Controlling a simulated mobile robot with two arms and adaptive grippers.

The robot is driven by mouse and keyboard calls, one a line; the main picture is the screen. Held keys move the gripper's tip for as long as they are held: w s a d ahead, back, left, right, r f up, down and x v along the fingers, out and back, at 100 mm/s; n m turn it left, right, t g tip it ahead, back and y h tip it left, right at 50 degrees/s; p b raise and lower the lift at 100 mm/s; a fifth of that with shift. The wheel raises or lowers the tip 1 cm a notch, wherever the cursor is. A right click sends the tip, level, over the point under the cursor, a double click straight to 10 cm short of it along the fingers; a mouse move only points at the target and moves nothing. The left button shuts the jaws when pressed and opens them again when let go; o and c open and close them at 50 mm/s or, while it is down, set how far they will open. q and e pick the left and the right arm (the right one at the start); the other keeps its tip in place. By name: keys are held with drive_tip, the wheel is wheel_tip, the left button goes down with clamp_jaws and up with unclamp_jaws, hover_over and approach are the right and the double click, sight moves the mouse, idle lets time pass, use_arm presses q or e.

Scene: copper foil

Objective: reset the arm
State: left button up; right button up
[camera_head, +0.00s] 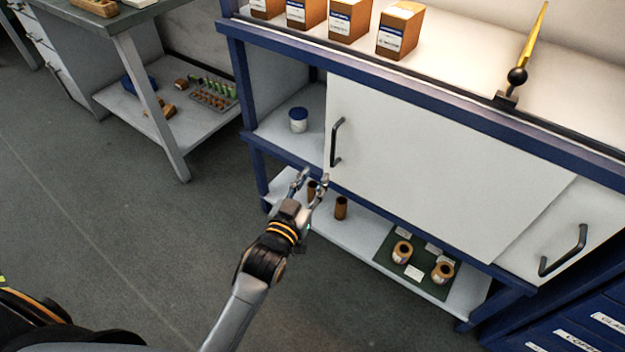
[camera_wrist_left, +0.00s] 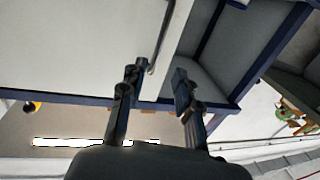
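My left arm reaches in from the bottom of the head view. Its gripper (camera_head: 312,177) is open and empty, in front of the blue-framed cabinet, below the left door's handle (camera_head: 336,142). In the left wrist view the two fingers of the gripper (camera_wrist_left: 155,85) are spread apart with nothing between them. The white sliding door (camera_head: 430,165) and its handle (camera_wrist_left: 161,38) lie beyond the fingers; I cannot tell whether a finger touches the handle. My right gripper is not in view.
Copper-coloured rolls (camera_head: 341,208) and a green mat (camera_head: 383,256) are on the bottom shelf. Boxes (camera_head: 400,30) line the cabinet top. A grey workbench (camera_head: 150,85) stands at the left. The floor (camera_head: 120,220) between is clear.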

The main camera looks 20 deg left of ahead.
use_arm(q)
drive_tip(key=shift+f, duration=0.1)
idle(0.3)
drive_tip(key=s+a+f+g+y, duration=0.15)
drive_tip(key=s+f+g, duration=0.5)
drive_tip(key=f, duration=0.95)
drive_tip(key=s+a+f+g, duration=0.2)
drive_tip(key=s+f+g, duration=0.2)
drive_tip(key=s+f, duration=0.85)
drive_tip(key=s+a+f+g+y+p, duration=0.1)
drive_tip(key=s+a+f+g, duration=0.15)
drive_tip(key=s+f, duration=0.4)
drive_tip(key=s+a+f+g+p, duration=0.1)
drive_tip(key=s+a+f+g, duration=0.15)
drive_tip(key=s+f, duration=0.45)
drive_tip(key=s+a+r+g+p, duration=0.1)
drive_tip(key=s+r+p, duration=0.4)
drive_tip(key=s+p, duration=0.7)
drive_tip(key=shift+s+a+m, duration=0.2)
drive_tip(key=shift+s+m, duration=0.1)
drive_tip(key=shift+s, duration=0.25)
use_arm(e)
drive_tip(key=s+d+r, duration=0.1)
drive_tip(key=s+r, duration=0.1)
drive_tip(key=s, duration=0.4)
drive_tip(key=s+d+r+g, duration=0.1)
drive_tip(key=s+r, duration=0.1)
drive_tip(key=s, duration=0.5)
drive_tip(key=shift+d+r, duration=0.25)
